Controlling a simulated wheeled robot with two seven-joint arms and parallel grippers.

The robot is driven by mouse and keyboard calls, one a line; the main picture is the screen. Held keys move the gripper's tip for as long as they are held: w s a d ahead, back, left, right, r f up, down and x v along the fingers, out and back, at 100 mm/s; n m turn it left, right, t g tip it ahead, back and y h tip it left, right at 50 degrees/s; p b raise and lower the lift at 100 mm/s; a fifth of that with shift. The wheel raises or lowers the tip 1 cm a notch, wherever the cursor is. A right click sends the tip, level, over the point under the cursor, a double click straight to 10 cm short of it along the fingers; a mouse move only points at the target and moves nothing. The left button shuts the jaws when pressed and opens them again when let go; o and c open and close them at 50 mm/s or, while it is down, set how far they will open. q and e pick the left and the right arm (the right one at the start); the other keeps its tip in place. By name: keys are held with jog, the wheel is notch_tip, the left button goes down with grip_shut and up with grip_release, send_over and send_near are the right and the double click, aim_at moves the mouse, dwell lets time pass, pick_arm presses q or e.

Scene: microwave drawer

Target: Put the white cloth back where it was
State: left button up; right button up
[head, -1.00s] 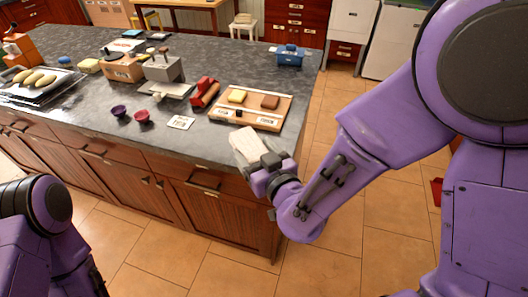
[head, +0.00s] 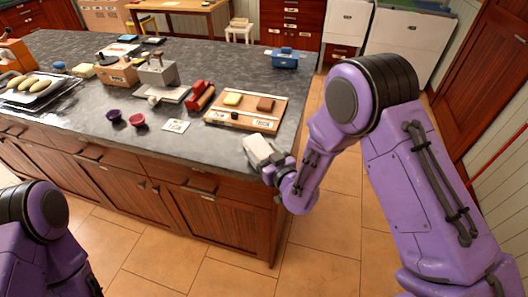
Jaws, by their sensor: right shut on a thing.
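The white cloth (head: 259,148) is in my right gripper (head: 273,164), at the near right corner of the counter. The gripper is shut on it, and the cloth hides most of the fingers. The cloth shows as a pale folded block, tilted, at the counter's edge; I cannot tell whether it touches the counter. On the left, only purple links of my left arm show; the left gripper is out of view.
On the dark counter (head: 95,55), a wooden tray (head: 256,122) holds a yellow and a brown block. Near it are a white card (head: 176,125), a red object (head: 201,96), purple (head: 114,116) and red (head: 137,121) bowls, and a blue box (head: 285,57).

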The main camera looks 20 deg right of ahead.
jog(key=shift+r, duration=0.1)
jog(key=shift+s, duration=0.1)
jog(key=o, duration=0.9)
jog(key=shift+f, duration=0.2)
